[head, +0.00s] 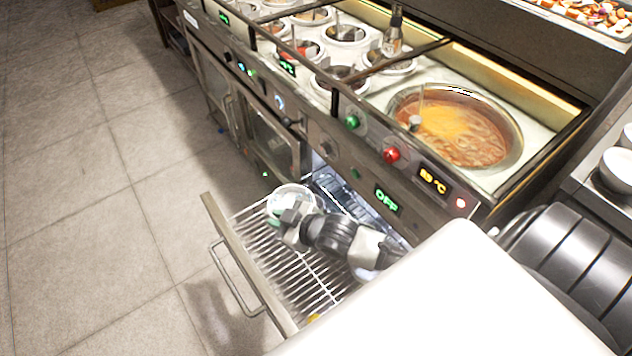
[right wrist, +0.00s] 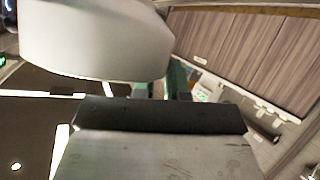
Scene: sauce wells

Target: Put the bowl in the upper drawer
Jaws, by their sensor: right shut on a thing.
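The bowl (head: 291,194), pale and round, is over the far left part of the pulled-out drawer in the head view. My right gripper (head: 294,218) is shut on the bowl's near side, its arm reaching across the drawer. The bowl also shows large and pale grey at the upper left of the right wrist view (right wrist: 95,42), by the gripper's fingers (right wrist: 178,80). The open drawer (head: 236,252) has a wire rack floor and a bar handle at its front. I cannot tell whether the bowl touches the rack. My left gripper is not in view.
The counter above the drawer holds sauce wells and a large pot of orange sauce (head: 450,128). A control panel with knobs and displays (head: 386,200) runs above the drawer. White bowls (head: 618,168) stand at the right. The tiled floor (head: 100,220) at the left is clear.

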